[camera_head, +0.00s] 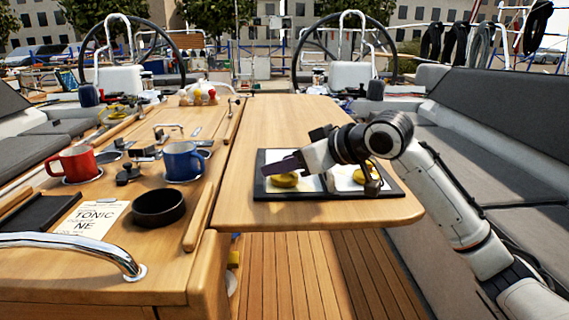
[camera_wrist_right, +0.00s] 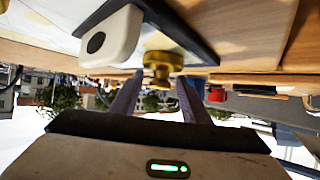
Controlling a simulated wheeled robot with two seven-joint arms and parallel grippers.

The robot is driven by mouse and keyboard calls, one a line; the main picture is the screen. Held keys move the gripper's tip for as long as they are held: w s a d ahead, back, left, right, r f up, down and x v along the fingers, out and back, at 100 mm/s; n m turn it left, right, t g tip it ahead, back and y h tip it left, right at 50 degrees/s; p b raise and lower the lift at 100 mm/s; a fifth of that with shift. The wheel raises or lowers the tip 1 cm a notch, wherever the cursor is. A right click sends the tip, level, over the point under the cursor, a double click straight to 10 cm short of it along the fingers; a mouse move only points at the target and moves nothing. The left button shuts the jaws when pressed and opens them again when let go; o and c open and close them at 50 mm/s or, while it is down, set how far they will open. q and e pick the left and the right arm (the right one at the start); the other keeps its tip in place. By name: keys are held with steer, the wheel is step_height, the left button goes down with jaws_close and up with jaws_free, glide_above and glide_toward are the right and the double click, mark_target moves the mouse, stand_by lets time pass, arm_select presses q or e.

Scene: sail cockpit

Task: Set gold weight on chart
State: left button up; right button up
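A chart in a dark frame (camera_head: 262,190) lies on the wooden table. One gold weight (camera_head: 285,180) sits on its left part; another gold weight (camera_head: 366,174) is on its right part, partly hidden behind my right wrist. My right gripper (camera_head: 284,164) reaches in from the right, low over the left weight. In the right wrist view, a gold weight (camera_wrist_right: 163,66) appears just ahead of and between the fingertips (camera_wrist_right: 160,88), which are spread with a gap. I see no clear finger contact with it. My left gripper is not in view.
A white block-like piece with a dark round spot (camera_wrist_right: 112,36) is close to the gripper. Left of the table, the wooden counter holds a red mug (camera_head: 72,162), a blue mug (camera_head: 183,161), a black ring-shaped dish (camera_head: 158,207) and a printed card (camera_head: 92,217). The table behind the chart is clear.

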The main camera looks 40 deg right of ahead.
steer(key=shift+r, duration=0.15)
steer(key=v, duration=1.2)
steer(key=shift+b, duration=0.45)
